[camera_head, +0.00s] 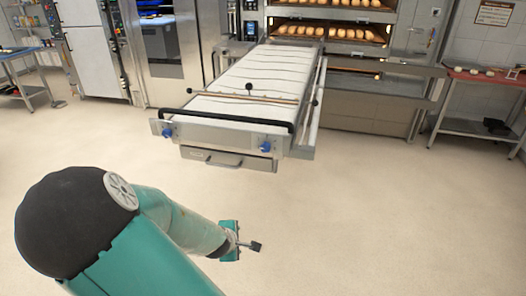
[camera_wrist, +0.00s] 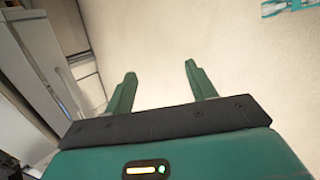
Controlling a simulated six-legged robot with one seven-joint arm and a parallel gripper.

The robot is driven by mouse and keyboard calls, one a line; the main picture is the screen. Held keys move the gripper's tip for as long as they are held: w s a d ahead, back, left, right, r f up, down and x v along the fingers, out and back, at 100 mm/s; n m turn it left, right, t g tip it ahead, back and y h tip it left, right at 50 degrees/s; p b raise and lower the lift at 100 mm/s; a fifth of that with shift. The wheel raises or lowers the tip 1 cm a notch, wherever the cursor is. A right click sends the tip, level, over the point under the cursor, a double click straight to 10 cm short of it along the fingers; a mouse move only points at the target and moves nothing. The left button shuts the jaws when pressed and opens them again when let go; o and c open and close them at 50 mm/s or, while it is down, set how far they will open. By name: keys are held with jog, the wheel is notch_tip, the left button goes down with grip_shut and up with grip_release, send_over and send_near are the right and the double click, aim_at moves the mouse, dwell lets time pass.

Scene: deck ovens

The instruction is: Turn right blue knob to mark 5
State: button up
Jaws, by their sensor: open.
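The right blue knob (camera_head: 265,147) is on the front panel of a long loader table (camera_head: 215,133) in the head view. A left blue knob (camera_head: 168,132) sits on the same panel. The mark that either knob points to is too small to read. My gripper (camera_head: 257,246) is low over the floor, in front of the loader and below the right knob in the picture, well apart from it. In the wrist view my gripper (camera_wrist: 160,82) shows two green fingers spread apart with nothing between them. Neither knob shows clearly in the wrist view.
A black handle bar (camera_head: 225,117) runs along the loader's front edge, above the knobs. A drawer with a handle (camera_head: 212,160) is below the panel. Deck ovens (camera_head: 335,30) with bread stand behind. A red-topped table (camera_head: 485,78) is at the right. The floor (camera_head: 380,220) in front is clear.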

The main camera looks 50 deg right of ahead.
jog(key=s+d+r+n+h, duration=0.1)
jog(key=d+r+n+h, duration=0.4)
jog(key=d, duration=0.3)
jog(key=n+t+h, duration=0.4)
jog(key=n+h, duration=0.1)
send_near(264, 150)
jog(key=x, duration=0.9)
jog(key=shift+d+r, duration=0.1)
jog(key=shift+d, duration=0.2)
jog(key=shift+w, duration=0.1)
jog(key=c, duration=1)
